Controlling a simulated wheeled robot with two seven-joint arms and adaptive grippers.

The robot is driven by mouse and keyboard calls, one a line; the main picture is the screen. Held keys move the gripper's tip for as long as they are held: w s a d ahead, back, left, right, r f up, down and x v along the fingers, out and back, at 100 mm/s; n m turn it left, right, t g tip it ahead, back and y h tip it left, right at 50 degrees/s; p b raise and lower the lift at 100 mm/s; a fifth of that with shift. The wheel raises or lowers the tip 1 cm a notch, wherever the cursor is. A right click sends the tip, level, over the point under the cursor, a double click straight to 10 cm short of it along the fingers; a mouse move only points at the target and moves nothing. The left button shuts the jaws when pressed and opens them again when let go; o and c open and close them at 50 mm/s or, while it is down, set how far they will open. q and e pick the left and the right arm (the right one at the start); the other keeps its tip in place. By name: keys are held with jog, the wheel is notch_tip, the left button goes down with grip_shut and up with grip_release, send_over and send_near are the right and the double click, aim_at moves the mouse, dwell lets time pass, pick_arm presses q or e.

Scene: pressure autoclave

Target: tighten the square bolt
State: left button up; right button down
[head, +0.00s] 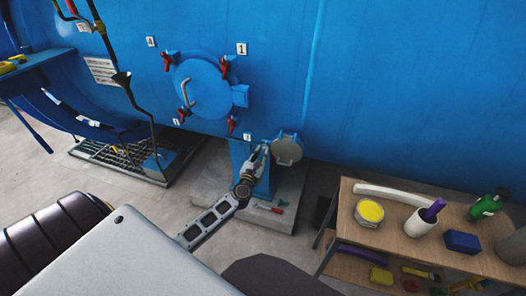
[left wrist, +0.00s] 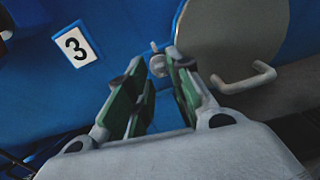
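My left gripper (head: 260,154) reaches in front of the blue vessel, just left of a small round grey cover (head: 287,149). In the left wrist view, the left gripper (left wrist: 155,66) is open, its green-padded fingers apart with nothing held between them. A small pale metal fitting (left wrist: 160,64) on the blue surface shows between the fingertips; it may be the square bolt, but its shape is too small to tell. Contact with the fingers cannot be told. The grey cover (left wrist: 232,35) with its bent handle (left wrist: 245,78) lies to the right. My right gripper is not in view.
A blue round hatch (head: 203,85) with several red-handled clamps is above left. A number 3 label (left wrist: 76,44) is beside the fitting. A wooden table (head: 395,240) with a yellow-topped tin (head: 369,211) and a white cup (head: 418,224) stands right.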

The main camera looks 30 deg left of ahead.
aim_at(265, 147)
pick_arm(q)
jog(key=shift+x, duration=1.25)
grip_shut()
